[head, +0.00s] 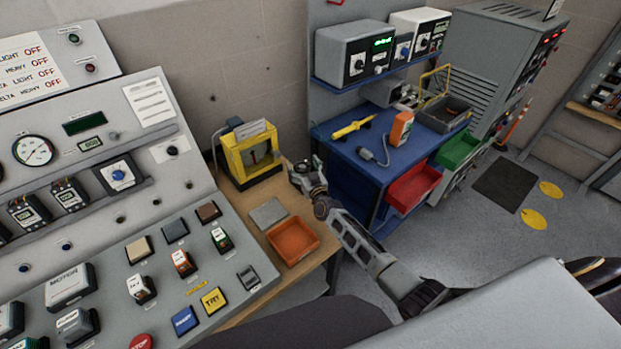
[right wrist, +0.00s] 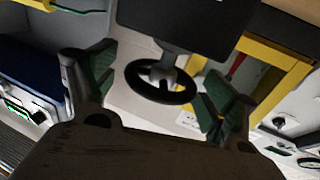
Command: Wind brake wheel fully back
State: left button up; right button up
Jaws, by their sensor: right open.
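The brake wheel is a small black handwheel (right wrist: 160,82) with a grey hub and shaft, seen in the right wrist view. Its shaft runs toward a dark block beside a yellow frame (right wrist: 270,58). In the head view the yellow-framed unit (head: 236,160) stands on the wooden bench, and the wheel cannot be made out there. My right gripper (head: 303,178) is just right of this unit. In the right wrist view its green-padded fingers (right wrist: 158,70) are open, one on each side of the wheel, with gaps showing. My left gripper is not in view.
An orange tray (head: 293,241) and a grey plate (head: 268,213) lie on the bench in front of the unit. The sloped control console (head: 100,215) fills the left. A blue workbench (head: 345,150) with tools and a red bin (head: 414,187) stands behind my right arm.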

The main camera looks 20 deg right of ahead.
jog(key=s+d, duration=0.1)
jog(key=s, duration=1)
jog(key=shift+s, duration=0.35)
dwell(0.4)
dwell(0.5)
